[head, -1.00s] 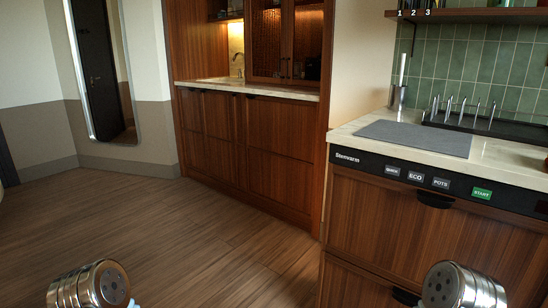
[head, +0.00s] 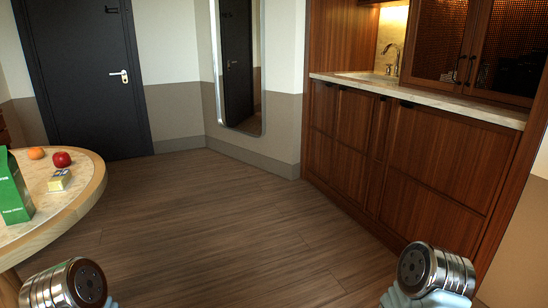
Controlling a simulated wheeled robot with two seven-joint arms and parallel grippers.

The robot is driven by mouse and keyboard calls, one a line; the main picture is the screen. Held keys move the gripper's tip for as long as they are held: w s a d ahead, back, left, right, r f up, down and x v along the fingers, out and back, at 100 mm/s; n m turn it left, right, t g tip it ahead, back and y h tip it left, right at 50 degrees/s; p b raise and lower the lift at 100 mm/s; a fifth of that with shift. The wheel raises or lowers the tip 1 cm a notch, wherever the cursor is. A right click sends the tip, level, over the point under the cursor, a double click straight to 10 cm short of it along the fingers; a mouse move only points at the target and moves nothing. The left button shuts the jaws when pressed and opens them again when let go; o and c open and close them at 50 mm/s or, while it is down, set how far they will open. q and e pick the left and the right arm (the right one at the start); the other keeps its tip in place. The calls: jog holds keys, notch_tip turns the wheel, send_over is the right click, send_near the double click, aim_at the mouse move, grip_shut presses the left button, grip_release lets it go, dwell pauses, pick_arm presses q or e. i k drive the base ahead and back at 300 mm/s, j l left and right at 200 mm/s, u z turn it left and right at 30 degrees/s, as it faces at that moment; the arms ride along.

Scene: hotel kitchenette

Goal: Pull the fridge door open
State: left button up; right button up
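No fridge is plainly identifiable in the head view. Wooden cabinet fronts (head: 437,160) with dark pulls stand below a pale counter on the right; I cannot tell whether a fridge is behind one of them. Parts of my two arms show at the bottom left and bottom right edges as round metal joints. The grippers themselves are out of view, and nothing shows what they hold.
A round-edged table (head: 75,205) at left bears a green carton (head: 14,190), a red apple (head: 61,159), an orange (head: 36,153) and a small packet (head: 59,180). A black door (head: 80,75) and a mirror (head: 238,65) stand behind. The middle floor is clear.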

aim_at(446, 172)
jog(key=i+j, duration=0.1)
jog(key=i, duration=0.85)
jog(key=i+l+z, duration=0.15)
jog(key=i+z, duration=0.6)
jog(key=z, duration=0.15)
